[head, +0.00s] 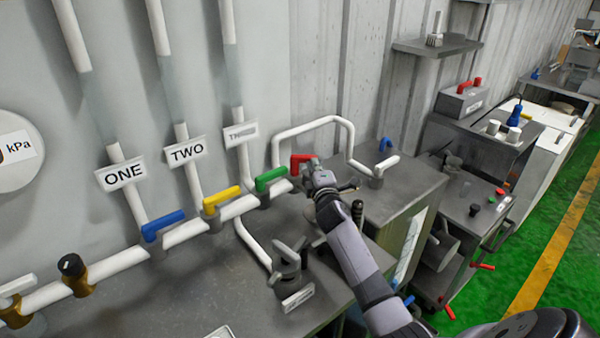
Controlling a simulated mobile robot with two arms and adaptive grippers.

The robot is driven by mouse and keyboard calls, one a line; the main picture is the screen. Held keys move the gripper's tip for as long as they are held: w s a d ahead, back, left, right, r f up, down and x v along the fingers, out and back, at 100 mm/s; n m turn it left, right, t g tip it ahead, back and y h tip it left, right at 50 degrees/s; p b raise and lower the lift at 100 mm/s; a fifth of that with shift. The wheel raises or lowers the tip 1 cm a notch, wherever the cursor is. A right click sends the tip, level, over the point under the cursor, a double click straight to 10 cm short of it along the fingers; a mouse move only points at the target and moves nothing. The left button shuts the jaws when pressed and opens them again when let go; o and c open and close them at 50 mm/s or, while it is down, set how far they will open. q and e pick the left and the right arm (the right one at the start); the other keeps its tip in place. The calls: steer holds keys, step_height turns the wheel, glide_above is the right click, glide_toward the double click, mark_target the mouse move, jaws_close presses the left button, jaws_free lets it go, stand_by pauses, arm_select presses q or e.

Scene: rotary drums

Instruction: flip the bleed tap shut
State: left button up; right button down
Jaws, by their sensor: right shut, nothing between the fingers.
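My right gripper (314,167) is shut with nothing held. Its tip is at or right beside a red lever (301,162) on the white pipe; I cannot tell whether they touch. The gripper hides part of that tap's right side. No readable label marks any tap as the bleed tap. A grey tap (288,263) with a small plate (298,298) stands on the bench, at the end of a bent white pipe; the plate's words are too small to read. My left gripper is not in view.
Blue (163,226), yellow (221,198) and green (271,179) levers line the pipe under signs ONE, TWO and a third, blurred one. A brown valve (75,273) is at left. A grey box (395,196) stands right of my gripper. The bench front is mostly clear.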

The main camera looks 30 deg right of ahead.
steer(key=shift+w+d, duration=0.3)
steer(key=shift+d, duration=0.35)
steer(key=shift+w+d, duration=0.1)
stand_by(0.6)
stand_by(0.4)
steer(key=v, duration=1.2)
